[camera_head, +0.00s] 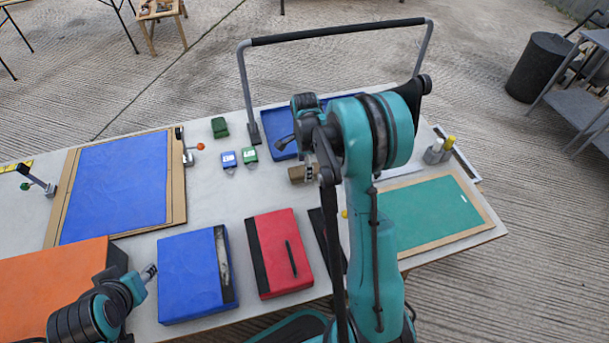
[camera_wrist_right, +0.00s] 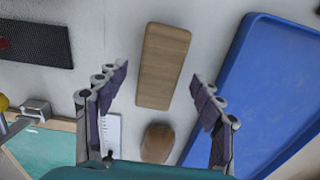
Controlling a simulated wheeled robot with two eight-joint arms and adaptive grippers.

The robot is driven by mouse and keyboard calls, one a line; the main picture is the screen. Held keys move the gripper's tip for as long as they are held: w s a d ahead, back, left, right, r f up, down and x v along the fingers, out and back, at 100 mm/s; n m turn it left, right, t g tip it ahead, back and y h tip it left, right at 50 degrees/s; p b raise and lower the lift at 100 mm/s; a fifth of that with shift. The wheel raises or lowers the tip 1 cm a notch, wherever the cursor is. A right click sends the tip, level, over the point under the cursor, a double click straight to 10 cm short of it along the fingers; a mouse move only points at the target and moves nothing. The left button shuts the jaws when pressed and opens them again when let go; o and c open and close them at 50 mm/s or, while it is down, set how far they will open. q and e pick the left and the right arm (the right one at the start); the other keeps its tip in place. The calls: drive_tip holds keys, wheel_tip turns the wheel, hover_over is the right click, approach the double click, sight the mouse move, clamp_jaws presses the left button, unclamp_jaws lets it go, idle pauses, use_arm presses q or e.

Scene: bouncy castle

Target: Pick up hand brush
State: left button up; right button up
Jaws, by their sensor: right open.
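A flat, light-brown wooden block (camera_wrist_right: 163,65), which looks like the back of the hand brush, lies on the pale table between my right fingertips in the right wrist view. A darker, rounded brown piece (camera_wrist_right: 157,143) lies nearer my palm; I cannot tell what it is. My right gripper (camera_wrist_right: 160,82) is open, with one finger on each side of the block and gaps to it. In the head view a brown piece (camera_head: 301,174) shows beside my right arm, which hides much of that area. My left gripper (camera_head: 149,272) is at the lower left, its jaws unclear.
A blue tray (camera_wrist_right: 258,110) lies close to the right finger in the wrist view. A blue box (camera_head: 188,277) and a red-and-black box (camera_head: 284,250) lie near the front edge. A green board (camera_head: 430,213) is at the right. A tall handle frame (camera_head: 247,95) stands at the back.

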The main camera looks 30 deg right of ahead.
wheel_tip(320, 180, down, 2)
drive_tip(key=shift+f+b, duration=0.2)
drive_tip(key=shift+b, duration=0.1)
use_arm(q)
drive_tip(key=shift+f, duration=0.55)
use_arm(e)
drive_tip(key=c, duration=1.3)
drive_tip(key=shift+r, duration=0.1)
